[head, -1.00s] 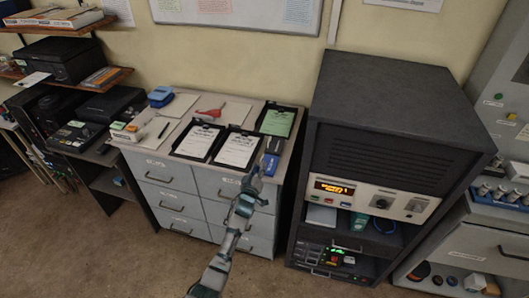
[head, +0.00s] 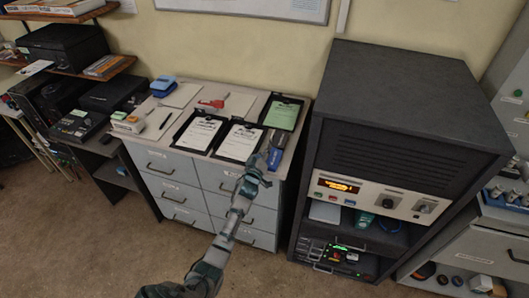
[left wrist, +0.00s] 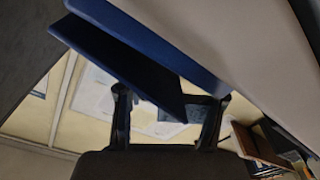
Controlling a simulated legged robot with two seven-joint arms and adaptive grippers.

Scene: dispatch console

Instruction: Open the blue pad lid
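The blue pad (head: 277,157) lies at the right front of the cabinet top, beside the clipboards. In the left wrist view its blue body (left wrist: 170,38) and a second blue slab, the lid (left wrist: 105,55), stand at an angle with a dark gap between them. My left gripper (head: 267,160) is at the pad's left and near side, partly covering it in the head view. In the left wrist view its two fingers (left wrist: 168,110) are apart, with a corner of the lid between or just beyond them; contact is unclear. My right gripper is not in view.
Two clipboards (head: 240,143) and a green-sheet clipboard (head: 283,113) lie close beside and behind the pad. A red stapler-like object (head: 211,104) and a blue one (head: 163,86) lie farther left. A tall dark rack (head: 400,110) stands close on the right.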

